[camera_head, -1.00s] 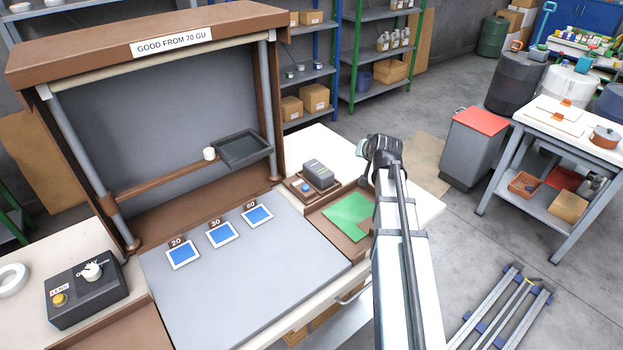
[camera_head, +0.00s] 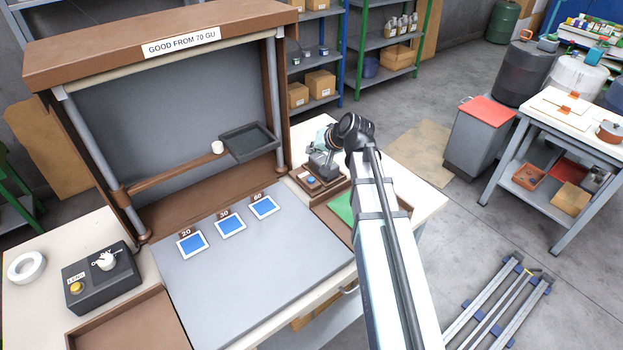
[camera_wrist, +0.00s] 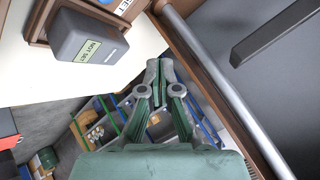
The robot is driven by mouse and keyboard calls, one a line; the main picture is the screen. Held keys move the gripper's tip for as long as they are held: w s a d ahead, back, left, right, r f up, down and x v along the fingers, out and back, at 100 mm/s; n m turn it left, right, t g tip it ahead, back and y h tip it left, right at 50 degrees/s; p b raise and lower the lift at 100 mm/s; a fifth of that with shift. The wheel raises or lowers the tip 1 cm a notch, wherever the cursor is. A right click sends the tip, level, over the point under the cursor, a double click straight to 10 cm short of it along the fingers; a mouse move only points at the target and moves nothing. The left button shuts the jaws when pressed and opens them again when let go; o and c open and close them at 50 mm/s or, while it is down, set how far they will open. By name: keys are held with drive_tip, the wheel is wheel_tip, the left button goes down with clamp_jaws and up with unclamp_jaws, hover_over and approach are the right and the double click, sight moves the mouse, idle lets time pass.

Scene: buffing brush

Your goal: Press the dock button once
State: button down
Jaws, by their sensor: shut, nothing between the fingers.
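The dock (camera_head: 334,188) is a small brown stand on the right of the bench, with a grey block-shaped device (camera_head: 321,165) on it. A small blue button (camera_head: 309,180) shows at the dock's front left. In the wrist view the device (camera_wrist: 90,36) carries a label reading "NOT SET", and part of the brown dock (camera_wrist: 40,22) shows; I cannot make out the button there. My gripper (camera_wrist: 160,68) is shut and empty, apart from the device and to its right in that view. In the head view it is partly hidden by my arm, close behind and above the dock.
A brown post-and-shelf frame with a grey tray (camera_head: 249,143) stands left of the dock. A green pad (camera_head: 342,207) lies beside it, partly behind my arm. Three blue tiles sit on the grey mat (camera_head: 250,265). A black control box (camera_head: 100,278) is at the left.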

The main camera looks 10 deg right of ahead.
sight(313, 180)
drive_tip(key=shift+f, duration=0.2)
drive_tip(key=shift+f+b, duration=2.6)
drive_tip(key=shift+f, duration=1.6)
drive_tip(key=shift+f, duration=0.15)
drive_tip(key=shift+f+b, duration=0.3)
drive_tip(key=shift+f+b, duration=0.35)
drive_tip(key=shift+f, duration=0.15)
drive_tip(key=shift+r, duration=0.2)
drive_tip(key=shift+r+p, duration=0.55)
drive_tip(key=shift+r, duration=0.2)
drive_tip(key=shift+r, duration=0.1)
